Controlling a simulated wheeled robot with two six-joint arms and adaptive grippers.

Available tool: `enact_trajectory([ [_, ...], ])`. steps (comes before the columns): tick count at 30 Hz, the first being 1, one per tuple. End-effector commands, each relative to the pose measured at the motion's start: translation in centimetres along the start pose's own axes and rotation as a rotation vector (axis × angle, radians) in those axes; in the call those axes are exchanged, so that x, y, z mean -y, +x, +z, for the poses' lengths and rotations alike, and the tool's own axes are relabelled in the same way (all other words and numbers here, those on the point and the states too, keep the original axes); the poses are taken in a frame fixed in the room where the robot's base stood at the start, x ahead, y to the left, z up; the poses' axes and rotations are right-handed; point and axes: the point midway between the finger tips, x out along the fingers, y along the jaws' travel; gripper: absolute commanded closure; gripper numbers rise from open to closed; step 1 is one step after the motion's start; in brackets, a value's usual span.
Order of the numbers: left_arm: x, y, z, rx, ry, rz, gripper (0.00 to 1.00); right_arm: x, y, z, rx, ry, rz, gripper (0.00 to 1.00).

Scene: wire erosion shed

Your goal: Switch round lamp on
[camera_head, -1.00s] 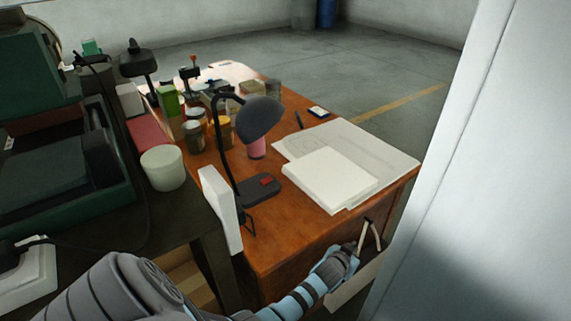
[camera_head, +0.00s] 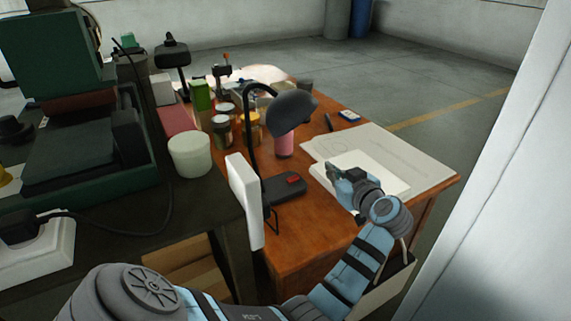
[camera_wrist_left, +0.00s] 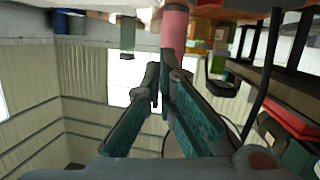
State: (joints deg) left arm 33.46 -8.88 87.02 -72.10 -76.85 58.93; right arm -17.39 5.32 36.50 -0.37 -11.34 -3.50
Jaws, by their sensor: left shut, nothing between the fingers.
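The black desk lamp (camera_head: 292,113) has a round shade on a curved stem. It stands on the wooden table, and its flat dark base (camera_head: 270,190) carries a red switch (camera_head: 293,179). No glow shows on the lamp; the inside of its shade is hidden. My left gripper (camera_head: 335,174) is shut and empty, above the white stack of paper, to the right of the switch and apart from it. Its fingers (camera_wrist_left: 160,78) also show in the left wrist view, with a pink cylinder (camera_wrist_left: 175,28) beyond them. My right gripper is not in view.
A white upright panel (camera_head: 244,200) stands left of the lamp base. Behind the lamp are jars (camera_head: 222,131) and the pink cylinder (camera_head: 284,146). The white stack (camera_head: 375,165) lies on a large sheet (camera_head: 425,160). A white wall or panel edge (camera_head: 500,170) rises at the right.

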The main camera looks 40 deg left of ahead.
Motion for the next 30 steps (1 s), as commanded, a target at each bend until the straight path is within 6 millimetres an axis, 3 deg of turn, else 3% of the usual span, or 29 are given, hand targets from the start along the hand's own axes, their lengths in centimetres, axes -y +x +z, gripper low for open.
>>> enact_trajectory([
  [4, 2.6, -0.8, -1.1, -0.033, -0.072, -0.122, 1.00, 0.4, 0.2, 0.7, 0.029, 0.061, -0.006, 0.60],
  [17, 3.0, -0.1, -1.2, -0.039, -0.075, -0.134, 1.00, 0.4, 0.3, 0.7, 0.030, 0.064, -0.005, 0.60],
  [20, 3.2, 1.3, -1.2, -0.040, -0.075, -0.134, 1.00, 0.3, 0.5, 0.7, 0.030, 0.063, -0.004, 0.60],
  [30, 4.2, 8.6, -1.4, -0.039, -0.074, -0.133, 1.00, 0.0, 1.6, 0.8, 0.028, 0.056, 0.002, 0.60],
])
